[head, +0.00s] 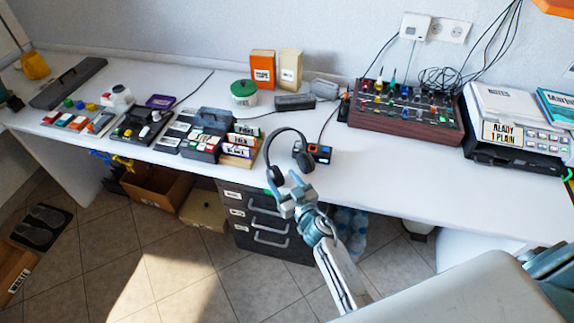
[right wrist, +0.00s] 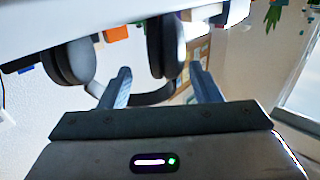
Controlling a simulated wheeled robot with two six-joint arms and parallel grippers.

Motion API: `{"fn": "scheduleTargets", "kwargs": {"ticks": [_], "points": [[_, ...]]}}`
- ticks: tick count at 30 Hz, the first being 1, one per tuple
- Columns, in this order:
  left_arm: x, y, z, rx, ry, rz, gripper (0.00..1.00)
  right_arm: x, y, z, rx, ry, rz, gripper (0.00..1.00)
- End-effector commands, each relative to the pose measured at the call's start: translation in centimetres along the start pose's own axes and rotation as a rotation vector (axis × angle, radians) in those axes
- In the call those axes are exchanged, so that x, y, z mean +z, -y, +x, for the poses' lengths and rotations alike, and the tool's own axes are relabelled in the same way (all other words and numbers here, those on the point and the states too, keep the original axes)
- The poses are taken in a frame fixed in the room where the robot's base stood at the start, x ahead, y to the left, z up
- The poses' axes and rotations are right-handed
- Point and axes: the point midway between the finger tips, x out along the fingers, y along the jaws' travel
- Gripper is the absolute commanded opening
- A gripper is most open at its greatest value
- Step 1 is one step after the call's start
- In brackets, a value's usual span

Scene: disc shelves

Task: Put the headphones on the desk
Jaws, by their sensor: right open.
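The dark grey headphones (head: 270,150) stand upright at the front edge of the white desk (head: 400,180), band up and ear cups down. Whether both cups touch the desktop is hard to tell. My right gripper (head: 289,184) is open just in front of and below the cups. In the right wrist view the headphones (right wrist: 166,46) appear upside down, with one cup beyond the gap between my spread fingers (right wrist: 162,82). The fingers do not close on them. My left gripper is out of view.
A small black device (head: 320,153) stands right behind the headphones. Labelled blocks (head: 240,145) lie to the left, a mixer (head: 405,118) and a printer (head: 515,135) to the right. Black drawers (head: 268,225) are under the desk. The desktop right of the headphones is clear.

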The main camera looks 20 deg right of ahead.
Motion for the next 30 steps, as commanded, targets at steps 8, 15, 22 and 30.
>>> {"fn": "scheduleTargets", "kwargs": {"ticks": [8, 15, 22, 30], "points": [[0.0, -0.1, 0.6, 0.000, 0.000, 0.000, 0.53, 0.4, 0.4, 2.6, 0.001, -0.001, 0.001, 0.57], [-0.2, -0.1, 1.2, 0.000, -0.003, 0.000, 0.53, 0.5, 0.8, 5.7, 0.001, -0.001, 0.000, 0.57], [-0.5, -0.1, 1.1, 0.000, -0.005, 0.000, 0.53, 0.5, 0.7, 6.0, 0.001, 0.001, -0.001, 0.57], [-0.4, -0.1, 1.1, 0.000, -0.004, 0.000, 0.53, 0.5, 0.7, 6.0, 0.001, 0.000, -0.001, 0.14]]}}
